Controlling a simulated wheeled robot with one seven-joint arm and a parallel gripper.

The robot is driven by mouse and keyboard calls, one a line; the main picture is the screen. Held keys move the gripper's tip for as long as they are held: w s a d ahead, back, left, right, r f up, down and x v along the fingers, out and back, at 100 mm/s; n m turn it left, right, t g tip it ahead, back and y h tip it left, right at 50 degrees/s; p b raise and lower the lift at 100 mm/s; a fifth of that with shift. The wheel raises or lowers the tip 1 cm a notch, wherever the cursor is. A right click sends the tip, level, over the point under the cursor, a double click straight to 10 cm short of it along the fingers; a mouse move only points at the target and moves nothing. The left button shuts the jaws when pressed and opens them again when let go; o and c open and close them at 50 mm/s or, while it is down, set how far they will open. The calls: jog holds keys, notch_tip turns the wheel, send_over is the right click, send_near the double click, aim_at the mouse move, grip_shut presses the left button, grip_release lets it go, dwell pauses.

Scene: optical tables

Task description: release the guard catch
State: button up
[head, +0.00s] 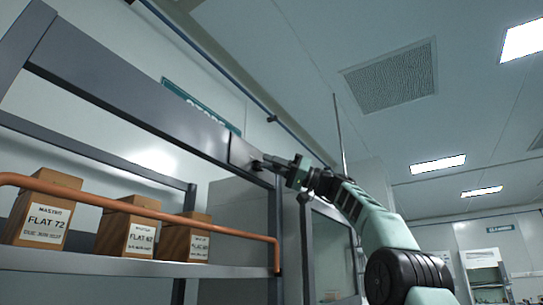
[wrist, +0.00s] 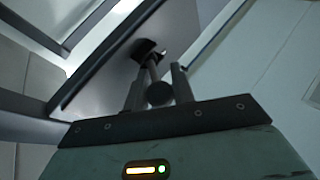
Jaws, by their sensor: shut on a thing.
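The catch shows in the wrist view as a short stem with a dark round knob (wrist: 158,94), coming out of a dark opening in a grey plate (wrist: 112,72). My gripper (wrist: 159,86) has one finger on each side of the knob and is shut on it. In the head view my gripper (head: 268,161) reaches up to the grey plate (head: 241,153) at the right end of the shelf's upper beam. The catch is mostly hidden there by the fingers. An orange guard bar (head: 150,212) runs across the shelf front, below the gripper.
Several brown boxes (head: 142,237) stand on the shelf (head: 120,266) behind the orange bar. A grey upright (head: 278,215) and a glass-fronted cabinet (head: 330,255) are close below and right of my gripper. A blue pipe (head: 205,57) runs above. Open room lies to the right.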

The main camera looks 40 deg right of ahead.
jog(key=shift+n+g+y+p, duration=0.3)
jog(key=shift+n+g+y, duration=0.1)
jog(key=shift+g, duration=0.3)
jog(key=o, duration=1)
jog(key=shift+w, duration=0.1)
